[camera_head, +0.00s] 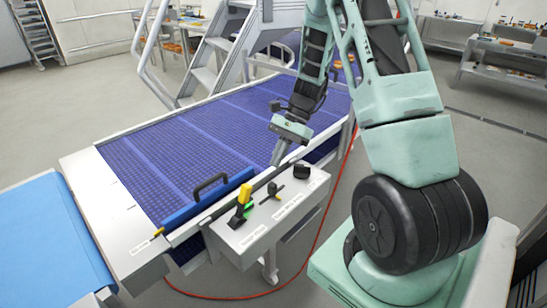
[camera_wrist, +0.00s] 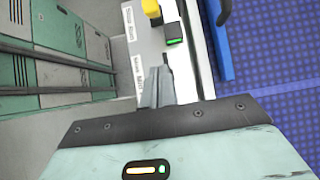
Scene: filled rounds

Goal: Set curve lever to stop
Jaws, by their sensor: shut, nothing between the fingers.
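A white control panel (camera_head: 262,222) stands at the side of the blue conveyor. It carries a yellow-topped lever (camera_head: 244,194), a small black lever (camera_head: 272,190) and a black knob (camera_head: 301,171). I cannot tell from the small labels which control is the curve lever. My gripper (camera_head: 276,162) is shut and empty, pointing down by the panel's conveyor side, near the small black lever. In the wrist view the shut fingers (camera_wrist: 157,85) hide part of the panel. The yellow lever top (camera_wrist: 151,12) and a green-lit button (camera_wrist: 174,34) show ahead of them.
The blue conveyor belt (camera_head: 170,150) runs alongside the panel. A blue bar with a black handle (camera_head: 211,186) lies at the belt's edge. A metal stair (camera_head: 205,65) stands behind. A red cable (camera_head: 318,225) runs on the floor. A blue surface (camera_head: 45,240) is at left.

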